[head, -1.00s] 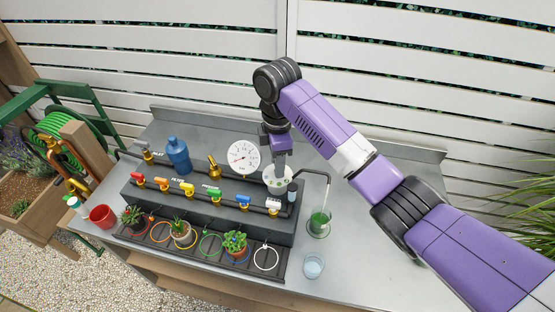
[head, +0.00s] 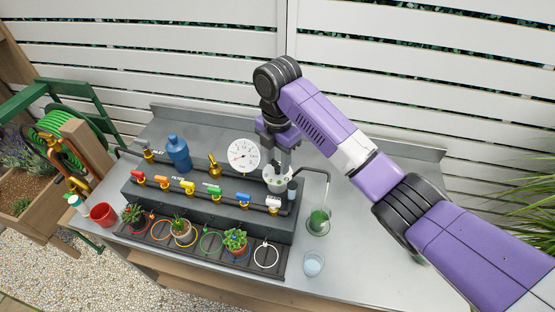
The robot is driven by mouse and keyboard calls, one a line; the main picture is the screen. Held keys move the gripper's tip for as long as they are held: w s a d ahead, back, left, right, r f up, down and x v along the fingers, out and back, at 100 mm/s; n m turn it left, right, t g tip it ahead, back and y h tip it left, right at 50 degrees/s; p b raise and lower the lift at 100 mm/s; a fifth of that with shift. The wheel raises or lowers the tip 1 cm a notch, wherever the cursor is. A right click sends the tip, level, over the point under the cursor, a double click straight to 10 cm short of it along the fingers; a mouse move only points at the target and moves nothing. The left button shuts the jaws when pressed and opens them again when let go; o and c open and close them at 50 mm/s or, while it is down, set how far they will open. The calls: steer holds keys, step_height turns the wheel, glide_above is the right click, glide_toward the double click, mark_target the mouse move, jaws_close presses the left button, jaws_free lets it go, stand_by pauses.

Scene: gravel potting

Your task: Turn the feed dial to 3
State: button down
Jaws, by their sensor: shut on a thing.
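The feed dial appears to be the pale round disc (head: 278,186) with green marks at the right end of the dark valve bench, beside the round gauge. My gripper (head: 279,168) points down over it, with its fingers shut on the dial's knob. The fingers hide the knob and part of the disc. The numbers and the dial's setting are too small and covered to read.
A white gauge (head: 243,156) stands just left of my gripper. A brass nozzle (head: 214,166) and blue bottle (head: 178,153) stand further left. Coloured valves line the bench front. A bent spout (head: 328,186) over a green-filled glass (head: 319,220) is close on the right.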

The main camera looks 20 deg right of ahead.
mark_target(277, 164)
steer(key=shift+r, duration=0.1)
stand_by(0.3)
steer(key=c, duration=0.9)
jaws_free()
steer(key=shift+r, duration=0.1)
step_height(277, 164, up, 8)
steer(key=shift+f+p, duration=0.2)
steer(key=shift+p, duration=0.1)
